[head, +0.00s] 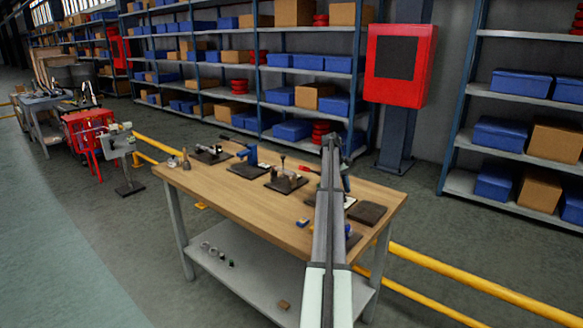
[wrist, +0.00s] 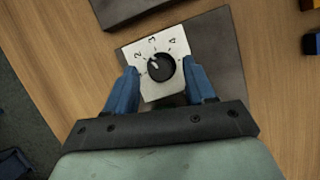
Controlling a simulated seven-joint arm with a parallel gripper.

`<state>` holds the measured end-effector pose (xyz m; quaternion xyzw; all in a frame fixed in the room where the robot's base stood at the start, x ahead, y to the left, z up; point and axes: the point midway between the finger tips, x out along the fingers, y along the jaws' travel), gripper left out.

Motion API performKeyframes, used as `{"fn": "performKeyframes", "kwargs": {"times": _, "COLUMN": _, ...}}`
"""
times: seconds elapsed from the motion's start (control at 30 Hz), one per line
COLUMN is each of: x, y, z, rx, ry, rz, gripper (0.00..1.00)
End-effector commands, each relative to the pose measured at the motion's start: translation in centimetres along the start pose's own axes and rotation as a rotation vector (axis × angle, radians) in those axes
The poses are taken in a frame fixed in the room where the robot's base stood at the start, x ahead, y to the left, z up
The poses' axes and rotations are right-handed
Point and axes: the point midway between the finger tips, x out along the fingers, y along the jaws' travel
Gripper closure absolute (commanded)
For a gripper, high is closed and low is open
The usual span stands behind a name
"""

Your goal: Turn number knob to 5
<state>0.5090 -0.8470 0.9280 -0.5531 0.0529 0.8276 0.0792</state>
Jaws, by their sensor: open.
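The number knob (wrist: 162,68) is a round black dial on a white plate (wrist: 150,92) marked 2, 3 and 4 in the wrist view. A small pale mark on the knob's upper left points roughly between 2 and 3; no 5 is visible. The plate sits on a dark square base (wrist: 222,55). My gripper (wrist: 161,72) is open, its blue fingers on the left and right of the knob over the plate's sides. I cannot tell whether they touch anything. In the head view my arm largely hides the knob; a pale bit of its plate (head: 349,202) shows beside it.
The wooden workbench (head: 225,195) carries several dark bases with fixtures on its left and middle. A dark flat block (head: 367,213) lies near its right corner. A small blue block (head: 303,222) lies near the front edge. Yellow rails (head: 440,269) run behind the bench.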

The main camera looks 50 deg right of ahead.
Motion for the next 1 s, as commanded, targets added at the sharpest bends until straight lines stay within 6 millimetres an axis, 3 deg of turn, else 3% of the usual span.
{"fn": "performKeyframes", "kwargs": {"times": 1.0, "x": 0.20, "y": -0.97, "z": 0.49, "rx": -0.852, "ry": 0.000, "rz": 0.354, "gripper": 0.46}}
